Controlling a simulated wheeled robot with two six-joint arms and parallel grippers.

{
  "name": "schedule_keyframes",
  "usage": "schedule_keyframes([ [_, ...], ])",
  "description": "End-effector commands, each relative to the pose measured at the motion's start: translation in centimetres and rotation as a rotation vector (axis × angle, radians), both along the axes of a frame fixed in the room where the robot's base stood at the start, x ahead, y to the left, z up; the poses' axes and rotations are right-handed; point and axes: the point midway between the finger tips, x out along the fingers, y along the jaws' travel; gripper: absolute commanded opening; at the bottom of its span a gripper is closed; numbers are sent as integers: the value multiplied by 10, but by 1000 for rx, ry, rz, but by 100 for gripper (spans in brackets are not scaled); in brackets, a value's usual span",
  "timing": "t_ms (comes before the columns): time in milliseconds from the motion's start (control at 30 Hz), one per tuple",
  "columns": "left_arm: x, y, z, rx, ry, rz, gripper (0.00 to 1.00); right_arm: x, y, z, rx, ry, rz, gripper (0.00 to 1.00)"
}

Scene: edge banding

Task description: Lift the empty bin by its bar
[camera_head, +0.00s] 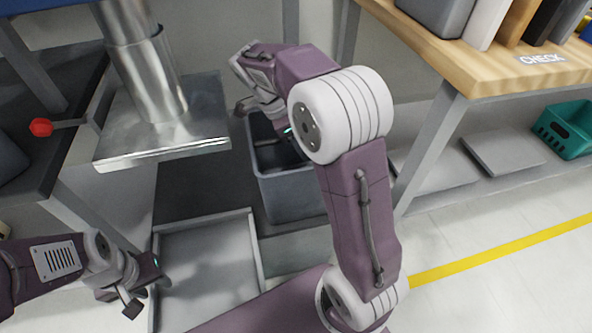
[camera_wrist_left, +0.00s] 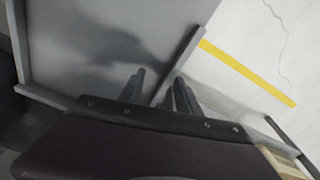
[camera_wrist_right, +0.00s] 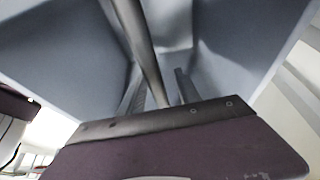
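The bin (camera_head: 292,197) is a grey open-topped box, standing behind the tray in the head view. My right arm covers part of it, and I see no contents in the visible part. In the right wrist view a dark bar (camera_wrist_right: 141,40) crosses the bin (camera_wrist_right: 50,50) and runs down between the fingers of my right gripper (camera_wrist_right: 158,92). Those fingers look apart, with gaps beside the bar. In the head view the right fingertips are mostly hidden behind my arm. My left gripper (camera_head: 142,288) is open and empty at the left edge of the tray; its fingers show apart in the left wrist view (camera_wrist_left: 158,92).
A grey shallow tray (camera_head: 250,240) lies in front of the bin. A metal column on a square plate (camera_head: 190,140) stands to the left, beside a red-knobbed lever (camera_head: 41,127). A wooden bench (camera_head: 470,60) stands right, with a green basket (camera_head: 565,130) below. Floor at lower right is clear.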

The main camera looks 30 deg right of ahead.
Motion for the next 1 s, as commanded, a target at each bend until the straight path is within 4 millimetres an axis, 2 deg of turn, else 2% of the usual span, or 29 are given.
schedule_keyframes([
  [433, 0, 0, 0, 0, 0, 0, 40, 0, 0, -3, 0, 1, 0, 40],
  [567, 0, 0, 0, 0, 0, 0, 40, 0, 0, -3, 0, 1, 0, 4],
  [600, 0, 0, 0, 0, 0, 0, 40, 0, 0, -3, 0, 1, 0, 0],
  [1000, 0, 0, 0, 0, 0, 0, 40, 0, 0, -3, 0, 1, 0, 0],
])
